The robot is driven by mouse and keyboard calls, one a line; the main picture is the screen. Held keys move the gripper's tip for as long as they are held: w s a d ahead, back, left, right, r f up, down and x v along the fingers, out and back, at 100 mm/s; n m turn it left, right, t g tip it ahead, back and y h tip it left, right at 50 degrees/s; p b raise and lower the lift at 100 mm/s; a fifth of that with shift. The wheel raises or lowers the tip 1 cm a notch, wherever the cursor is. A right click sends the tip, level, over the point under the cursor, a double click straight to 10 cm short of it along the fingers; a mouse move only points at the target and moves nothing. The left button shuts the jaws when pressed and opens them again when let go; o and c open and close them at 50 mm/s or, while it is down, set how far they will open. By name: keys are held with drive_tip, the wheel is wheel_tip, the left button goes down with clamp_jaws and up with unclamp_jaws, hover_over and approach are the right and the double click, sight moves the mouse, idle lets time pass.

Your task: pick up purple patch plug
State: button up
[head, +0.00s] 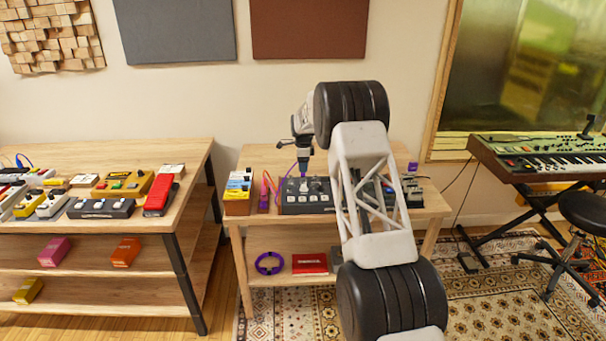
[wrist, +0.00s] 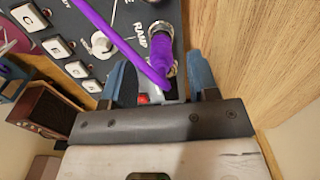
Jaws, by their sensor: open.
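The purple patch plug (wrist: 168,68) sits in a silver jack on a black box with knobs and square buttons (wrist: 72,68). A purple cable (wrist: 122,43) runs from the plug across the box's face. My gripper (wrist: 160,64) is open, with one blue finger on each side of the plug. I cannot tell whether either finger touches it. In the head view my gripper (head: 303,172) points down over the back of the black box (head: 306,208), and the purple cable (head: 285,184) shows beside it. The plug itself is hard to make out there.
The box stands on a wooden table (head: 262,160). Left of it are a stack of small coloured boxes (head: 238,186) and a pink item (head: 265,190). More pedals stand on the right, partly behind my arm. A coiled purple cable (head: 270,263) and a red box (head: 309,263) lie on the lower shelf.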

drive_tip(key=shift+f, duration=1.5)
drive_tip(key=c, duration=1)
drive_tip(key=shift+r, duration=0.1)
drive_tip(key=shift+r, duration=1.75)
drive_tip(key=s+d+r, duration=0.1)
drive_tip(key=s, duration=1.4)
drive_tip(key=shift+s+d+r, duration=0.2)
drive_tip(key=shift+s+d, duration=0.15)
drive_tip(key=shift+s, duration=0.05)
